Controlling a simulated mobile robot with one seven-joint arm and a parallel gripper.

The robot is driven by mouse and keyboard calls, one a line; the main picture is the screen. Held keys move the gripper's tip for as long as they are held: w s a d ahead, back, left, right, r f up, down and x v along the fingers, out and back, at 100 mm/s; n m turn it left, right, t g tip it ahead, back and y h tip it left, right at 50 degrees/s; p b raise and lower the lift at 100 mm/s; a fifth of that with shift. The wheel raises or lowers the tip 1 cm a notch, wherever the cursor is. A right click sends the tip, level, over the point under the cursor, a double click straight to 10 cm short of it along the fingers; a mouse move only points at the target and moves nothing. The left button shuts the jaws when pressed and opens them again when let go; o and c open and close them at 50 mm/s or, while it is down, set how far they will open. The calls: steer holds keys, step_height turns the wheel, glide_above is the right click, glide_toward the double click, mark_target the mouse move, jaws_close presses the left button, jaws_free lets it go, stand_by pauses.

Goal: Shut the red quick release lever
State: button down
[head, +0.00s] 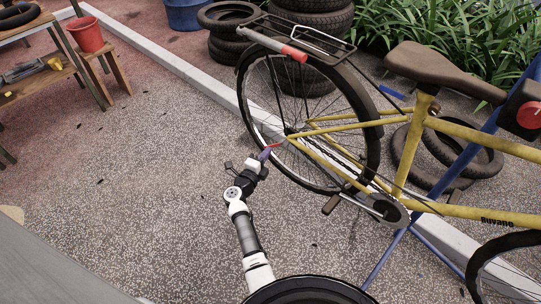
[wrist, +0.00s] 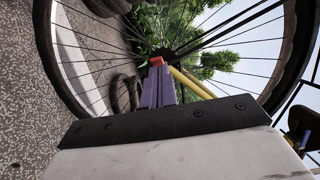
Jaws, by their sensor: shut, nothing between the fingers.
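The red quick release lever (head: 275,146) sits at the rear wheel hub of the yellow bicycle (head: 455,210). In the wrist view the red lever (wrist: 156,61) shows just beyond the fingertips, in front of the hub. My gripper (head: 264,155) has purple fingers and is shut and empty. Its tips are at or very near the lever's outer end; I cannot tell whether they touch. In the wrist view the closed fingers (wrist: 157,82) point at the lever and hide part of it.
The spoked rear wheel (head: 307,120) stands right in front of my gripper. A blue stand (head: 388,258) holds the bicycle. Stacked tyres (head: 312,22) are behind, and loose tyres (head: 447,155) lie to the right. The paved ground left of my arm is clear.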

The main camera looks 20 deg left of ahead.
steer(key=w+a+m+g+h+b, duration=0.1)
steer(key=m+h+b, duration=0.1)
steer(key=b, duration=0.3)
steer(key=w+a+m+g+h+b, duration=0.1)
steer(key=m+g+h+b, duration=0.1)
steer(key=h+b, duration=0.3)
steer(key=w+a+m+g+h+b, duration=0.2)
steer(key=m+h+b, duration=0.2)
steer(key=b, duration=0.3)
steer(key=shift+a, duration=0.1)
steer(key=shift+s+f, duration=0.1)
steer(key=shift+s, duration=0.05)
